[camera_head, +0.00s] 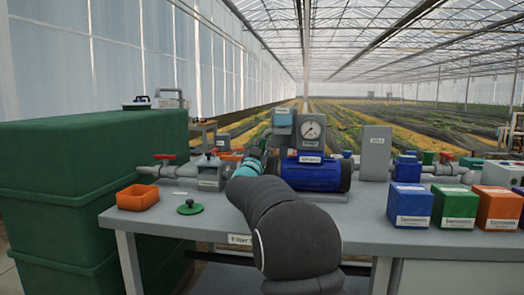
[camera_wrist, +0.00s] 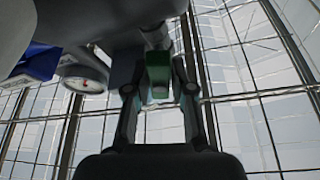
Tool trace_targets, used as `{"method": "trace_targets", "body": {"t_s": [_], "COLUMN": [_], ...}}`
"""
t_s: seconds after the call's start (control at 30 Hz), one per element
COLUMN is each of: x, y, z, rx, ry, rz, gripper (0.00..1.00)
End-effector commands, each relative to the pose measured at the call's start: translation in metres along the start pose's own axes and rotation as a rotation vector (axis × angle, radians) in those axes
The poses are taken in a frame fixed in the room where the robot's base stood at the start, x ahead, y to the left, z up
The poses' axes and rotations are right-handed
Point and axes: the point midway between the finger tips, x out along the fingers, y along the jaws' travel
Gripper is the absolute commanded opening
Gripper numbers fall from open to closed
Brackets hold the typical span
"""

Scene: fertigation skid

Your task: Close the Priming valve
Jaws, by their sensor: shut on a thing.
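My gripper (camera_wrist: 158,88) is shut on a green block-like handle (camera_wrist: 158,62) in the wrist view, with one finger on each side. The handle appears to sit at the end of a grey pipe or stem above it. I cannot read a label that names it as the Priming valve. In the head view my dark arm reaches to the pipework left of the blue pump motor (camera_head: 312,176). My gripper's fingertips and the held handle are mostly hidden there by my arm.
The pressure gauge (camera_head: 312,127) stands above the motor. Red-handled valves (camera_head: 165,157) lie along the pipe to the left. An orange tray (camera_head: 138,198) and a green lid (camera_head: 189,207) lie at the front left. Labelled boxes (camera_head: 408,205) line the right. A large green tank (camera_head: 80,190) stands left.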

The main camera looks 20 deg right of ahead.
Motion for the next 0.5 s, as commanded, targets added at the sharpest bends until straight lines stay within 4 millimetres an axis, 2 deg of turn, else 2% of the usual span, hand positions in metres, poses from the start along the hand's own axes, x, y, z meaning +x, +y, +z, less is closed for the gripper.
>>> {"method": "trace_targets", "body": {"t_s": [0.5], "x": [0.0001], "y": [0.0015], "z": [-0.0004], "rx": [0.454], "ry": [-0.001], "rz": [0.187], "gripper": [0.00]}}
